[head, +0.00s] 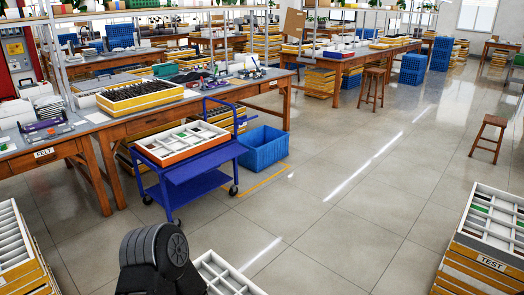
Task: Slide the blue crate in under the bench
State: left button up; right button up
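The blue crate (263,150) stands upright and open on the floor, just right of the blue trolley. It looks empty. It is in front of the near wooden bench (181,108), close to the bench's right end and out from under its top. The trolley's handle partly covers the view between crate and bench. Neither of my grippers shows in the head view. A black rounded part, probably mine, is at the bottom edge and I cannot tell which part it is.
The blue trolley (193,177) carries a divided tray (183,157) and stands against the crate's left. Yellow-edged stacks (218,116) are under the bench. A yellow line (262,184) runs on the floor before the crate. The floor (350,185) to the right is clear. A TEST stack (482,262) stands lower right.

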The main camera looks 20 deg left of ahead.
aim_at(266, 145)
jog(key=i+l+z, duration=0.45)
jog(key=i, duration=0.3)
jog(key=i+l+z, duration=0.2)
jog(key=i, duration=0.2)
jog(key=i+u, duration=0.35)
jog(key=i, duration=0.25)
jog(key=i+l+u, duration=0.15)
jog(key=i+u, duration=0.2)
jog(key=i, duration=0.2)
jog(key=i+j+u, duration=0.35)
jog(key=i, duration=0.95)
jog(key=i+l+u, duration=0.2)
jog(key=i+u, duration=0.15)
jog(key=i, duration=1)
jog(key=i+j+z, duration=0.5)
jog(key=i, duration=0.4)
jog(key=i+j+z, duration=0.5)
jog(key=i+j, duration=0.4)
jog(key=j, duration=0.15)
jog(key=i+j, duration=0.55)
jog(key=j+z, duration=0.05)
